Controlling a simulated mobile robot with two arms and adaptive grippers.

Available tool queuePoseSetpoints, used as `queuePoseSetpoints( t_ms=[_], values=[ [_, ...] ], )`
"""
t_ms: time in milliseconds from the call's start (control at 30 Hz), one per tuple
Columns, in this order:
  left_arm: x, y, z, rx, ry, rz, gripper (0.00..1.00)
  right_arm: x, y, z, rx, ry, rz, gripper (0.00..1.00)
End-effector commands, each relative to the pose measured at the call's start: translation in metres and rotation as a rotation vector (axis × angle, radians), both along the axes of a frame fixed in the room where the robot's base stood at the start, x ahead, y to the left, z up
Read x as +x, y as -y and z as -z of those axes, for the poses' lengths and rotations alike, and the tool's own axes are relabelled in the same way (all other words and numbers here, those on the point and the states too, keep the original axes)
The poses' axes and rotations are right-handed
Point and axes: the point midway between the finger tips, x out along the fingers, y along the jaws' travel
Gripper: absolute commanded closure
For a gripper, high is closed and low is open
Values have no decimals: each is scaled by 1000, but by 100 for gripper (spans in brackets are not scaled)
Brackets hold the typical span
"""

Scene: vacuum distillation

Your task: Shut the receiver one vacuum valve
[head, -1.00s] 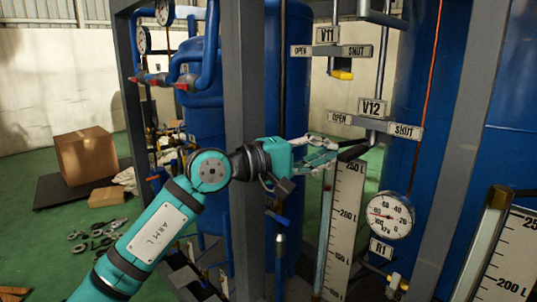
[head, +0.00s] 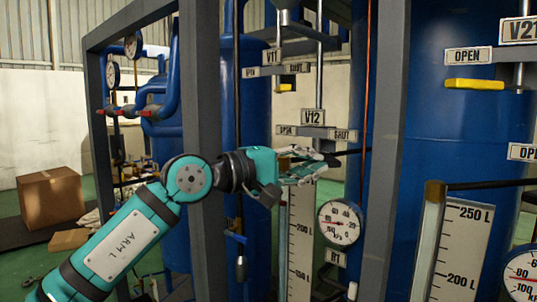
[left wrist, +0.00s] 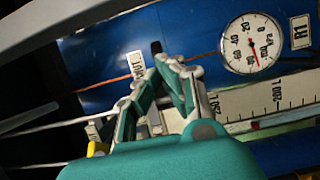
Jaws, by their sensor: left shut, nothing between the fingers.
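My left gripper (head: 318,163) is shut and empty, just below the V12 plate in the head view. The V12 label (head: 313,117) stands above an OPEN/SHUT plate (head: 318,132). A dark bar (head: 345,153) reaches right from beside the fingertips; I cannot tell whether they touch it. V11 (head: 271,57) is higher up, with a short yellow handle (head: 286,87) under its plate. In the left wrist view the closed fingertips (left wrist: 180,62) lie near a dark bar end (left wrist: 156,47) and a small white label (left wrist: 135,64). My right gripper is not in view.
The R1 gauge (head: 340,222) and a level scale (head: 299,240) are below the gripper. A grey frame post (head: 388,150) stands to the right. Further right is V21 (head: 521,31) with a yellow handle (head: 474,84). A cardboard box (head: 50,197) is at the left.

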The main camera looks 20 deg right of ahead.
Motion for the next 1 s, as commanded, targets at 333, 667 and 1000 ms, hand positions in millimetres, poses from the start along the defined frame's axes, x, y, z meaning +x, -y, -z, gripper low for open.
queuePoseSetpoints(
  t_ms=[333, 667, 1000],
  values=[
    [-1, 2, 0, 1, 0, 2, 100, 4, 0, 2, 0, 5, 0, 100],
    [-2, 1, 0, 1, 0, 3, 100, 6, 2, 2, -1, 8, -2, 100],
    [-9, -52, 2, 2, 1, -3, 100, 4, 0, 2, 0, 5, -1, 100]
  ],
)
